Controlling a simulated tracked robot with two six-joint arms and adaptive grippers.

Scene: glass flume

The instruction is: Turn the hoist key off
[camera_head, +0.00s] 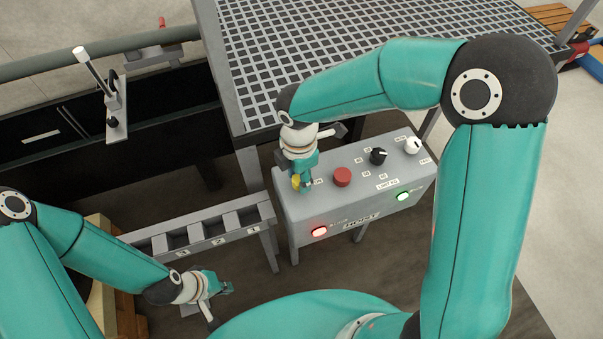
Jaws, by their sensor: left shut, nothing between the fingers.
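The grey hoist control box (345,212) stands right of centre, with a "HOIST" label on its front. A small yellow piece (296,181), perhaps the key's head, shows at the left end of its top. My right gripper (304,184) points down at that spot and covers most of it. I cannot tell whether its fingers are closed on the key, and the key's turn position is hidden. My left gripper (226,289) is shut and empty, low in the picture, in front of the numbered tray and away from the box.
The box top also carries a red button (342,178), a black knob (378,156) and a white knob (412,146). A red lamp (319,232) and a green lamp (403,196) glow. A numbered grey tray (262,213) stands left; a grating platform (300,45) lies behind.

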